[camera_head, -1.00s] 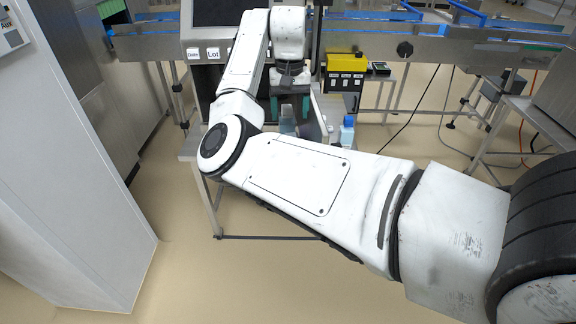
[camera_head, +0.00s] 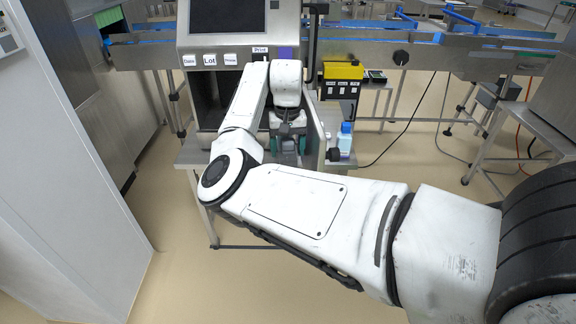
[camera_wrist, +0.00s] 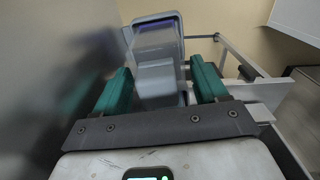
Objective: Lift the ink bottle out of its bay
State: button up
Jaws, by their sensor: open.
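My gripper (camera_wrist: 161,72) has two green fingers, spread open, in the wrist view. A grey-blue block-shaped bottle (camera_wrist: 157,62), which looks like the ink bottle in its bay, stands between them with gaps on both sides; I cannot tell whether either finger touches it. In the head view my gripper (camera_head: 287,150) points down in front of the printer cabinet (camera_head: 228,28), beside its open door panel (camera_head: 316,130). The bottle is mostly hidden there behind my arm and fingers.
A blue-capped bottle (camera_head: 345,142) stands on the steel table right of the door. A yellow-and-black box (camera_head: 342,80) is behind it. A conveyor (camera_head: 470,52) runs across the back. A tall grey cabinet (camera_head: 65,190) stands at left.

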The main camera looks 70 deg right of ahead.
jog(key=shift+f, duration=1.35)
jog(key=shift+c, duration=0.3)
jog(key=c, duration=0.9)
jog(key=shift+r, duration=0.1)
jog(key=shift+c, duration=0.2)
jog(key=shift+r, duration=0.1)
